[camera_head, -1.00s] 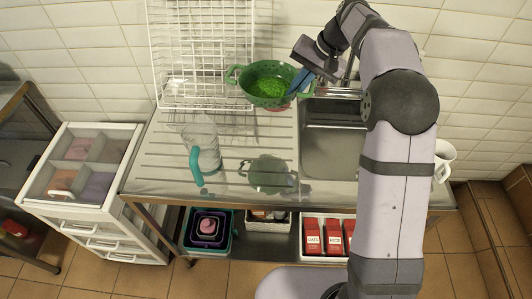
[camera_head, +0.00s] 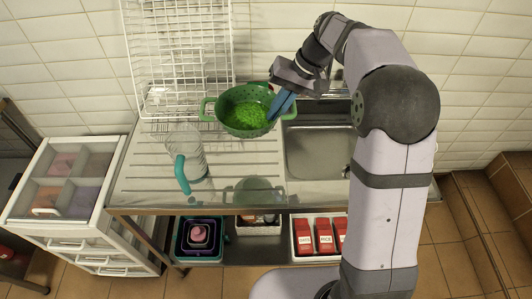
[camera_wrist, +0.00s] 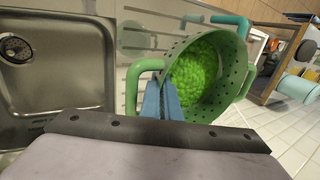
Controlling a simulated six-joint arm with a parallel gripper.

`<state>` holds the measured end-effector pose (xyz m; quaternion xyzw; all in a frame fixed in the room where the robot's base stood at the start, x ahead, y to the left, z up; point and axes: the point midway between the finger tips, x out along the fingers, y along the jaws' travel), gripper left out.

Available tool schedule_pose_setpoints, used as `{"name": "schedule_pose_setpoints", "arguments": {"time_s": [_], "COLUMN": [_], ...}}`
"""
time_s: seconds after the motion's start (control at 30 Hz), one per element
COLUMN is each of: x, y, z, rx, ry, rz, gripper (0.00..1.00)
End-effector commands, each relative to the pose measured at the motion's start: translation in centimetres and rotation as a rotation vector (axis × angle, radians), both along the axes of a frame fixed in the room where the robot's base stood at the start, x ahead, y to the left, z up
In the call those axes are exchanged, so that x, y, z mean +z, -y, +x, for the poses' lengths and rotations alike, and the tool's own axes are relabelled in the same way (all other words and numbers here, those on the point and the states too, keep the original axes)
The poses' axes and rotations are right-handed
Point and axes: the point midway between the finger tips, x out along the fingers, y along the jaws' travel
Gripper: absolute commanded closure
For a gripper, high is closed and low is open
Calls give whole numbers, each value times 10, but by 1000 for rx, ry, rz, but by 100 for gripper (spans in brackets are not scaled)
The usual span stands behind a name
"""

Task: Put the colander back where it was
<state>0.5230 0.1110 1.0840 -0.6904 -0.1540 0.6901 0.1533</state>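The green colander (camera_head: 232,128) holds bright green round contents (camera_head: 247,116) and appears held above the ribbed drainboard (camera_head: 150,190), left of the sink. Its reflection shows on the metal in front. My gripper (camera_head: 280,104) is at its right side, with blue fingers shut on the handle end at the rim. In the wrist view the colander (camera_wrist: 212,108) is tilted in the picture, and the fingers (camera_wrist: 162,100) meet it where the looped handle joins the rim. The gap under the colander is hard to judge.
A white wire rack (camera_head: 180,60) stands behind. A clear jug with a teal handle (camera_head: 184,172) stands to the left. The sink (camera_head: 318,155) is at right. A small red thing (camera_head: 259,84) shows behind the colander.

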Motion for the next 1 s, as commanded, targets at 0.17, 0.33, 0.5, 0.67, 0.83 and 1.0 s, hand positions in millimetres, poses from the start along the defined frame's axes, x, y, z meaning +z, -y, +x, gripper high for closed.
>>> {"name": "schedule_pose_setpoints", "arguments": {"time_s": [0.17,0.33,0.5,0.67,0.83,1.0], "x": [-35,-73,-103,-119,-124,-130], "y": [0,0,0,0,0,0], "z": [-2,-1,-1,0,0,0], "rx": [-2,-1,-1,-1,-2,-2], "ry": [-8,-7,-4,-2,1,-2], "rz": [0,1,0,1,1,1], "gripper": [100,100,100,100,100,100]}}
